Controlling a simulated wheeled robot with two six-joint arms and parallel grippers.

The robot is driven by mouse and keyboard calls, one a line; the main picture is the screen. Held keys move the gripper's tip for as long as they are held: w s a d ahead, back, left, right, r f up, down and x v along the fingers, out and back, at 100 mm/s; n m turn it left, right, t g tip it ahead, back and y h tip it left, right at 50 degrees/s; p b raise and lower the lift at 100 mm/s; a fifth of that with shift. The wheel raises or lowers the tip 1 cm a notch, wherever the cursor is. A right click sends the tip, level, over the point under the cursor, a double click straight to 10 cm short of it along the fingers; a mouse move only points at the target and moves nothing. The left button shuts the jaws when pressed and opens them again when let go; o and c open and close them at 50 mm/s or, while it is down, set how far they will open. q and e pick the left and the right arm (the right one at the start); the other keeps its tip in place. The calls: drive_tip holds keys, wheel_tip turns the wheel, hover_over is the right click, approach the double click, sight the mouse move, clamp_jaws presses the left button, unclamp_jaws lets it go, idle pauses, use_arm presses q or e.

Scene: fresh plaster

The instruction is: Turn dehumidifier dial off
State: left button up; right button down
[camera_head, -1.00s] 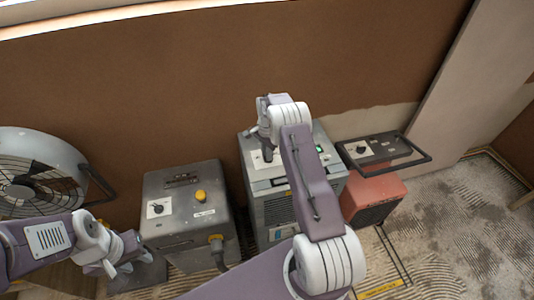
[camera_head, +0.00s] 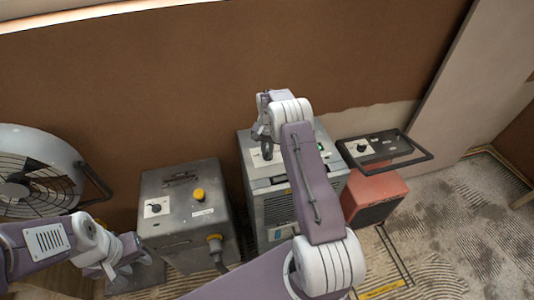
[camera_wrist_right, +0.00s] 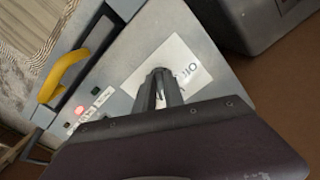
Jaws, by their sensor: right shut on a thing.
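The dehumidifier (camera_head: 278,206) is the grey unit with a vented front, in the middle of the head view. Its top carries a white dial label (camera_wrist_right: 185,66), partly hidden by my right gripper. My right gripper (camera_head: 266,152) reaches down onto this label; in the right wrist view its fingers (camera_wrist_right: 164,88) are shut on the dial, which they mostly hide. A red light (camera_wrist_right: 80,110) glows on the panel in the wrist view. My left gripper (camera_head: 128,268) is at lower left, away from the dehumidifier; its fingertips are unclear.
A grey box with a yellow knob (camera_head: 198,195) and its own dial stands to the left. A round fan (camera_head: 30,180) is at far left. A red unit (camera_head: 374,195) with a black handle frame stands to the right. A yellow handle (camera_wrist_right: 72,72) shows in the wrist view.

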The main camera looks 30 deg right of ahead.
drive_tip(key=n, duration=0.4)
drive_tip(key=shift+d+r+n+b, duration=0.1)
drive_tip(key=shift+d+n+b, duration=0.1)
drive_tip(key=shift+n+b, duration=0.15)
drive_tip(key=n, duration=0.4)
drive_tip(key=shift+d+n, duration=0.2)
drive_tip(key=shift+n, duration=0.05)
drive_tip(key=n, duration=0.4)
drive_tip(key=shift+d+n+b, duration=0.15)
drive_tip(key=shift+n+b, duration=0.15)
drive_tip(key=shift+b, duration=0.1)
drive_tip(key=shift+w+d+r+n, duration=0.1)
drive_tip(key=shift+n, duration=0.95)
drive_tip(key=shift+w+d+n, duration=0.1)
drive_tip(key=shift+n, duration=0.95)
drive_tip(key=c, duration=1.4)
unclamp_jaws()
drive_tip(key=shift+c, duration=0.2)
drive_tip(key=shift+s+a, duration=0.1)
drive_tip(key=shift+s, duration=0.05)
